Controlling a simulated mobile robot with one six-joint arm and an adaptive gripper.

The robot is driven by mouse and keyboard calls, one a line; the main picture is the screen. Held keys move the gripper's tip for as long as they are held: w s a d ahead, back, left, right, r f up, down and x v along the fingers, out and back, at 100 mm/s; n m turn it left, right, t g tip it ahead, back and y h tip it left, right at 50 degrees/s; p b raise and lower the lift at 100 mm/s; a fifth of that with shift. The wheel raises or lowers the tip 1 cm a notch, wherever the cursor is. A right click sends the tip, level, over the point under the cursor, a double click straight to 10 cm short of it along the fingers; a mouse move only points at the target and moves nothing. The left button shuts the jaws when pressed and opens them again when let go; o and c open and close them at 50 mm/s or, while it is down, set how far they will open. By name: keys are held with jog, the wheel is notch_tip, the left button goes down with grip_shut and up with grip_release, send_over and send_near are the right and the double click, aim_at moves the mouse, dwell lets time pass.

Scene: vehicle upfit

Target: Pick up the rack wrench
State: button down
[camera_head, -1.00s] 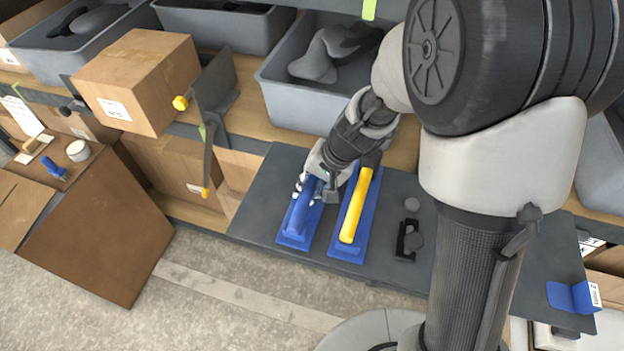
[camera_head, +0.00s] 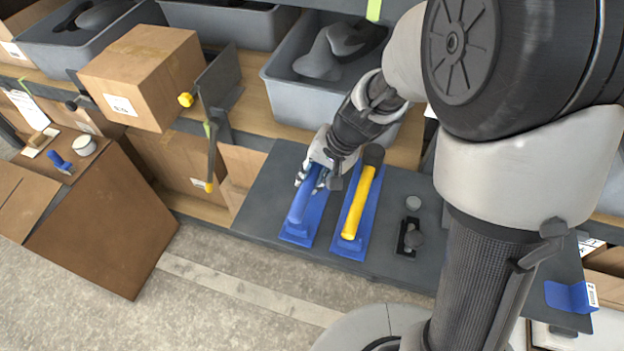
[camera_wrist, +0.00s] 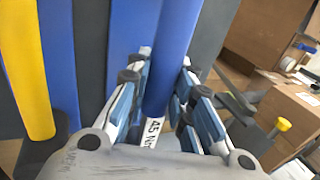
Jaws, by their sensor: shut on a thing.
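The wrench with the blue handle (camera_head: 302,204) lies along a blue holder (camera_head: 301,238) on the dark shelf; I take it as the rack wrench. My gripper (camera_head: 312,178) is shut around its far part, and my fingers hide the head. In the wrist view the blue handle (camera_wrist: 170,50) runs between my two fingers, with a white label reading "45 N" (camera_wrist: 152,133) near the palm. I cannot tell whether the wrench is clear of its holder. A second wrench with a yellow handle (camera_head: 357,203) lies in a blue holder (camera_head: 349,246) just to the right.
A grey upright bracket (camera_head: 217,90) with yellow knobs and a cardboard box (camera_head: 145,75) stand left. A grey bin (camera_head: 285,95) is behind. The shelf's front left is clear.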

aim_at(312, 173)
notch_tip(312, 173, up, 16)
jog(key=p, duration=0.4)
jog(key=shift+r, duration=0.2)
jog(key=c, duration=1.9)
grip_release()
grip_shut()
